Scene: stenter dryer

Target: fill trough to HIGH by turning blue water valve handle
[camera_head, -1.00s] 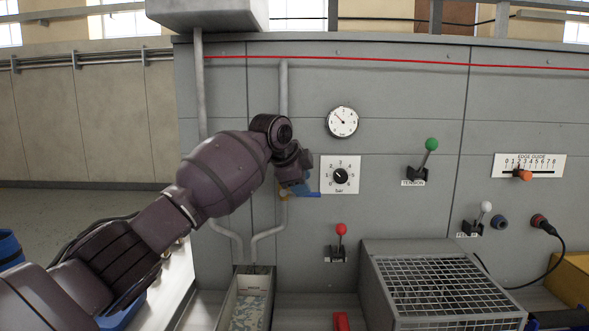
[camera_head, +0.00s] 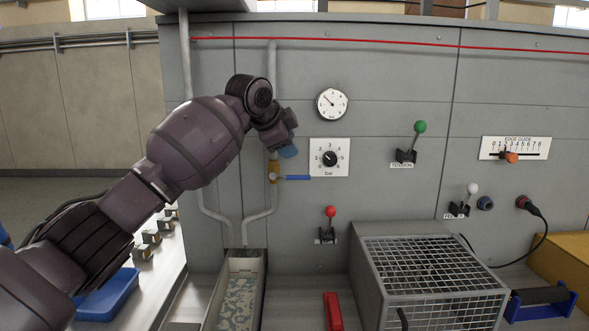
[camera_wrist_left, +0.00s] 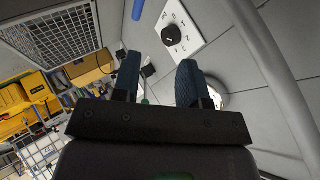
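The blue valve handle (camera_head: 298,178) points right, about level, from a brass valve (camera_head: 273,171) on a vertical grey pipe. In the left wrist view, part of the blue handle (camera_wrist_left: 138,9) shows at the top edge. My left gripper (camera_head: 289,151) is just above the valve and handle, apart from them. In the wrist view its two dark blue fingers (camera_wrist_left: 158,64) are spread with nothing between them. The trough (camera_head: 263,287) stands below the pipes; a patterned surface shows inside, and its level cannot be read. My right gripper is out of view.
A bar dial (camera_head: 330,158) and a round gauge (camera_head: 332,104) are right of the valve. A red-knobbed lever (camera_head: 330,212) is below, and a green-knobbed one (camera_head: 420,128) farther right. A mesh-topped box (camera_head: 365,285) stands at lower right.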

